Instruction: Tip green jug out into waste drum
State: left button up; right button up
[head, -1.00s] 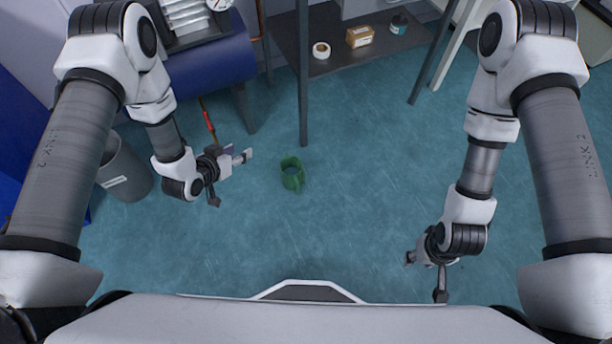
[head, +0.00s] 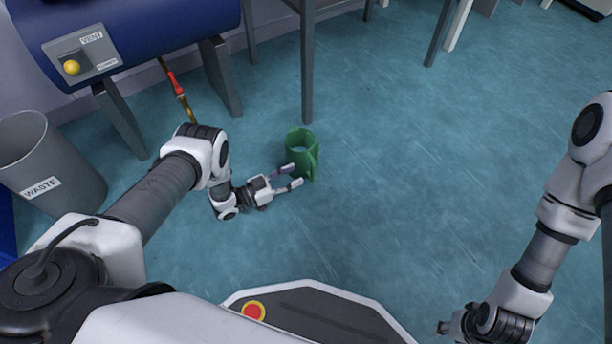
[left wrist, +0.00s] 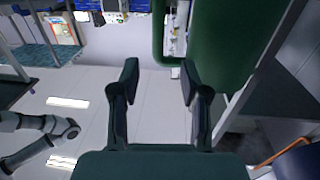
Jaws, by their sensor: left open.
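The green jug (head: 301,158) stands upright on the blue floor, in the middle of the head view. My left gripper (head: 293,175) is open and empty, with its fingertips close to the jug's lower left side. In the left wrist view, the jug (left wrist: 222,40) fills the upper right, and its handle is in front of the open fingers (left wrist: 158,68). I cannot tell whether they touch it. The grey waste drum (head: 72,180), labelled WASTE, stands at the far left. My right gripper (head: 447,328) is low at the bottom edge, its jaws unclear.
A blue tank (head: 150,35) on grey legs stands behind the drum. A red-and-brass rod (head: 178,90) leans there. A grey table leg (head: 307,65) rises just behind the jug. The floor (head: 400,170) to the jug's right is clear.

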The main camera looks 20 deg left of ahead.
aim_at(314, 166)
pick_arm(q)
jog(key=b+x, duration=0.2)
jog(key=x, duration=0.1)
jog(key=b+x, duration=0.2)
jog(key=x, duration=0.2)
jog(key=shift+w+d+f, duration=0.1)
jog(key=shift+d+f, duration=0.15)
jog(key=shift+r, duration=0.15)
grip_shut()
jog(key=shift+w+r, duration=0.1)
